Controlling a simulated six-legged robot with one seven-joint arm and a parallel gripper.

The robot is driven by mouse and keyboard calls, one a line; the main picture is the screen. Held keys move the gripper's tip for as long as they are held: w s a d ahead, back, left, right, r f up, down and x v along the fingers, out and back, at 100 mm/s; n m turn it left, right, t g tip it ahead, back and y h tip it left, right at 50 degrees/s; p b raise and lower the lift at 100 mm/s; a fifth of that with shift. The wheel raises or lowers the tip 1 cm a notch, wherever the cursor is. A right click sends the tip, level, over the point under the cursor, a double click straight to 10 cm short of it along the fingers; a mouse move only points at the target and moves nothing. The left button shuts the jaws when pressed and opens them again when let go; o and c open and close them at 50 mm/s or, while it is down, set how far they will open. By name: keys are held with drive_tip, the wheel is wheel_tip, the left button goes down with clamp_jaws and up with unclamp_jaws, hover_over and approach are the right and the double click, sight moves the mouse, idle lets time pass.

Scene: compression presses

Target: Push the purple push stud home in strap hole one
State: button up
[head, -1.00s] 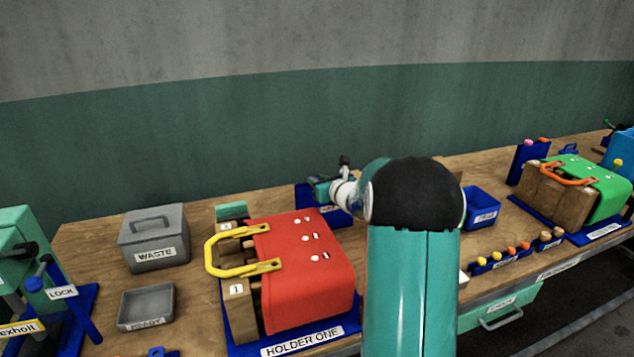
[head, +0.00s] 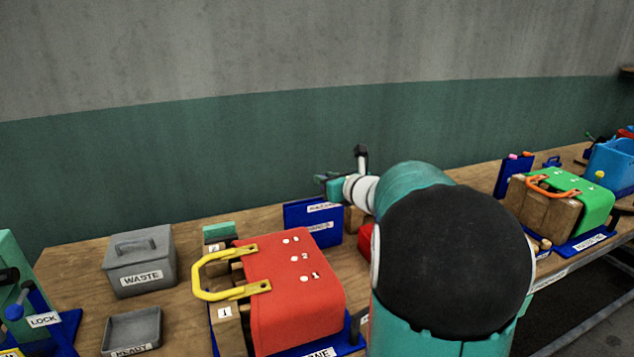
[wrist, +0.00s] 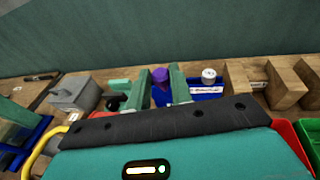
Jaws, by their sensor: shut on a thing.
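The purple push stud (wrist: 160,75) stands between the two green fingertips of my gripper (wrist: 160,82) in the wrist view; the gripper is shut on it. In the head view my gripper (head: 330,186) is up above the blue rack (head: 311,222), behind and right of the red strap piece (head: 290,295).
A grey waste box (head: 140,262) and a grey tray (head: 132,330) stand at left. A green strap piece (head: 590,195) on another holder is at right. My arm hides the bench middle. Wooden blocks (wrist: 245,85) stand right of my gripper in the wrist view.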

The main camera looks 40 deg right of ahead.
drive_tip(key=s, duration=0.1)
drive_tip(key=s+r, duration=0.1)
drive_tip(key=s, duration=0.1)
drive_tip(key=shift+s+a+r, duration=0.1)
drive_tip(key=shift+s+r, duration=0.2)
drive_tip(key=shift+s, duration=0.05)
